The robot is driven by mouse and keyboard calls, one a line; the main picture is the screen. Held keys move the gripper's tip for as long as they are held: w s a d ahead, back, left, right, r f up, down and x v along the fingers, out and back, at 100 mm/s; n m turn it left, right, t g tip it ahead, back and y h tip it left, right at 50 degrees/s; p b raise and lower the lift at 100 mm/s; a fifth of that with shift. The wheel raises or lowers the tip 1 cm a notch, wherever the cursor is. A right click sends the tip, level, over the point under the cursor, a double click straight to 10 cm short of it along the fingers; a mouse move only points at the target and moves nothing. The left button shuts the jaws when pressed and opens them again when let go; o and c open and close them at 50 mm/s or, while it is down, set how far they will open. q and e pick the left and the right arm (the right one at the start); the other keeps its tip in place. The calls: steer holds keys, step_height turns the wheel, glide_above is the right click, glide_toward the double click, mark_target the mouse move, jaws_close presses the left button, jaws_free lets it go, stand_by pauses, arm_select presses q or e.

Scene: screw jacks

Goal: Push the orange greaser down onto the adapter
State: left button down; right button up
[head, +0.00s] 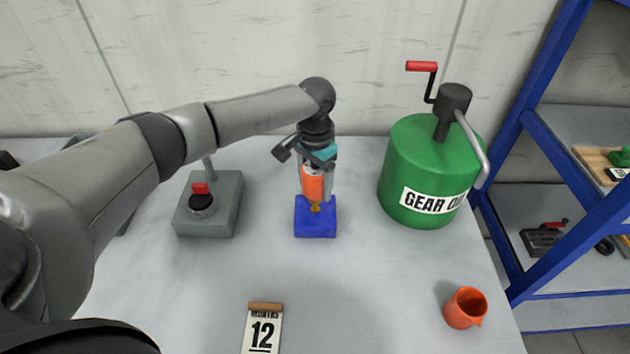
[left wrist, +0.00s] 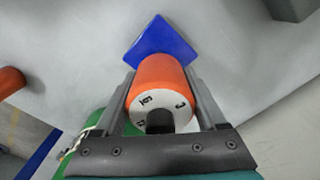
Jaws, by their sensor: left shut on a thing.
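The orange greaser (head: 313,184) stands about upright above the blue block (head: 316,228). My left gripper (head: 316,188) comes from above and is shut on the greaser. A small brass-coloured adapter (head: 316,208) shows on the blue block, just under the greaser. I cannot tell whether the greaser touches it. In the left wrist view, the greaser (left wrist: 160,80) sits between both fingers (left wrist: 160,95), its pale numbered end facing the camera. The blue block (left wrist: 161,42) shows beyond it, and the adapter is hidden there. My right gripper is not in view.
A grey box with a red-topped knob (head: 208,205) stands left of the block. A green gear oil drum (head: 425,170) with a crank stands right. An orange jug (head: 465,308) and a "12" months card (head: 262,330) are nearer. Blue shelving (head: 540,120) borders the table's right side.

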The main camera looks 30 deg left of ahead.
mark_target(315, 193)
arm_select(q)
steer(key=shift+f, duration=0.1)
steer(key=shift+f+b, duration=0.4)
steer(key=shift+f, duration=0.65)
steer(key=shift+f, duration=0.55)
stand_by(0.6)
jaws_free()
